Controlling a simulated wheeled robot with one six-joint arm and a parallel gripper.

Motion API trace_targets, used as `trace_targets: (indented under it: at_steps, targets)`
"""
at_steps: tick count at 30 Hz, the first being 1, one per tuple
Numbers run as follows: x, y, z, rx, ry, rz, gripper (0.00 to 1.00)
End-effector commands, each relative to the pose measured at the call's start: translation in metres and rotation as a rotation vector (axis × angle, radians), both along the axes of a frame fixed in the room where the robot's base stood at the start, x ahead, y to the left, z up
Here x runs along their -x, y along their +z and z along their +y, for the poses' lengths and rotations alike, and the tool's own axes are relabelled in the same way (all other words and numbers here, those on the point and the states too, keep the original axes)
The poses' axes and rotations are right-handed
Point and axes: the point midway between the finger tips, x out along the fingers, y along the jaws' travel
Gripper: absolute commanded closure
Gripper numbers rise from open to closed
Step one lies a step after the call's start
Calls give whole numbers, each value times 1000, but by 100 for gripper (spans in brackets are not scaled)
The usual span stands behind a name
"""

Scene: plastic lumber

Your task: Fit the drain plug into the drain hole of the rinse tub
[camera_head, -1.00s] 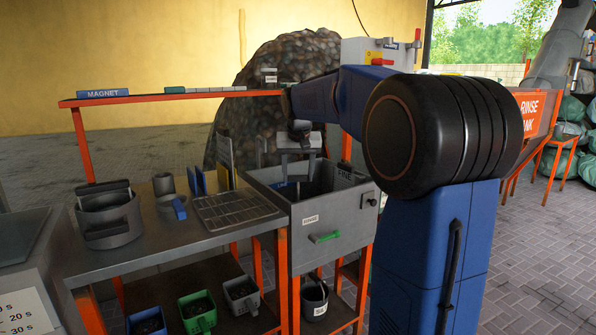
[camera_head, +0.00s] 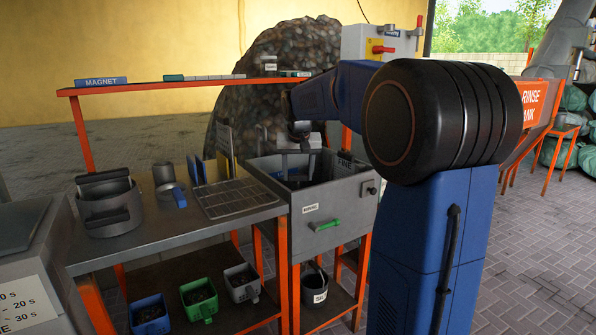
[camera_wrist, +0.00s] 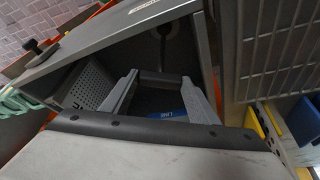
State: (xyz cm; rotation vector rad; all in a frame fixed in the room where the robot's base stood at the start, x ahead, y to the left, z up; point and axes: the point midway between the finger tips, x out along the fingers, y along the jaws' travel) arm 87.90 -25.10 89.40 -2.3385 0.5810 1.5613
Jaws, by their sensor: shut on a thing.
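The grey rinse tub (camera_head: 335,228), with a RINSE label and a green handle on its front, stands right of the bench. My gripper (camera_head: 298,176) reaches down into it from above. In the wrist view my gripper (camera_wrist: 160,80) is shut on a dark bar (camera_wrist: 160,77) between its fingertips, which appears to be the drain plug's handle. The plug's lower part is hidden. The tub's dark floor shows beyond the fingers, with a small dark round spot (camera_wrist: 168,29) that may be the drain hole; I cannot tell for certain. Contact between plug and floor cannot be seen.
The tub's walls (camera_wrist: 120,32) surround my fingers closely. A perforated grey part (camera_wrist: 90,88) sits inside on the left. A wire rack (camera_head: 237,198) and a grey pot (camera_head: 108,207) stand on the bench. An orange shelf (camera_head: 180,84) runs behind.

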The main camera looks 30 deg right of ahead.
Motion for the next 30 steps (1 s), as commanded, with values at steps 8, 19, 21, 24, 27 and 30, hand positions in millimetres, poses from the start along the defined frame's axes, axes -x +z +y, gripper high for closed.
trace_targets:
  at_steps: [8,19,21,24,27,30]
  targets:
    - [0,-3,0,0,0,0,84]
    - [0,-3,0,0,0,0,24]
    - [0,-3,0,0,0,0,24]
    - [0,-3,0,0,0,0,24]
    - [0,-2,0,0,0,0,24]
    - [2,3,1,0,0,-1,24]
